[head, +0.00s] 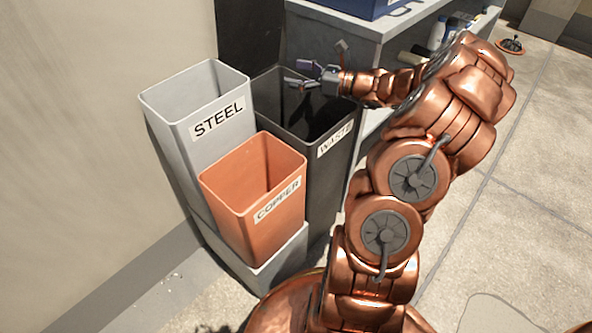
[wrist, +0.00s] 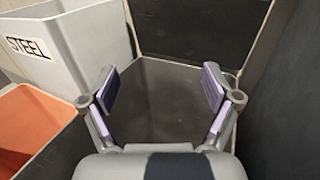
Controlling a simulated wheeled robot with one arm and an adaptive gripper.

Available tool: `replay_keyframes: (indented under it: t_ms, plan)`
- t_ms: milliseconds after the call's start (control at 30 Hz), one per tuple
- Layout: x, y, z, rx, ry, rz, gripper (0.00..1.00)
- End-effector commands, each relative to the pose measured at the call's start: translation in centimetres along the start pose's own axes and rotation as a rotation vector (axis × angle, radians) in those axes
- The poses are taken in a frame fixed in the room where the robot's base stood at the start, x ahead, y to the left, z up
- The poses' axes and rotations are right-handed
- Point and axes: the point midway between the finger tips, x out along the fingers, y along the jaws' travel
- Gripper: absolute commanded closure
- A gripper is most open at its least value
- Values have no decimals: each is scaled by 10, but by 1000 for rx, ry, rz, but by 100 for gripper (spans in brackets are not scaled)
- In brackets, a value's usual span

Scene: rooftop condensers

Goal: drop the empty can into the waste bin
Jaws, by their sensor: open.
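The black waste bin (head: 328,178), labelled WASTE, stands behind and to the right of the copper bin in the head view. My gripper (head: 301,74) is over its open top, fingers spread, with nothing between them. In the wrist view my gripper (wrist: 160,90) shows its two purple-padded fingers wide apart over the dark inside of the waste bin (wrist: 158,118). I cannot make out the empty can in either view; much of the bin's inside is in shadow or hidden.
A grey STEEL bin (head: 190,120) and an orange COPPER bin (head: 255,205) stand beside the waste bin. A grey bench (head: 350,38) behind holds a blue box (head: 350,5) and bottles (head: 438,33). Open paving (head: 530,180) lies to the right.

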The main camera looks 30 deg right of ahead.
Motion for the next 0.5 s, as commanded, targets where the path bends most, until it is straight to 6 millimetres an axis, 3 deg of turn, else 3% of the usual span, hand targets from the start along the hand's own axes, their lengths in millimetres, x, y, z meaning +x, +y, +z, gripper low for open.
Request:
replay_keyframes:
  t_ms: [167, 500]
  plan:
    - [-11, -1, 0, -1, 0, -2, 12]
    - [-73, -1, 0, 0, -1, -4, 12]
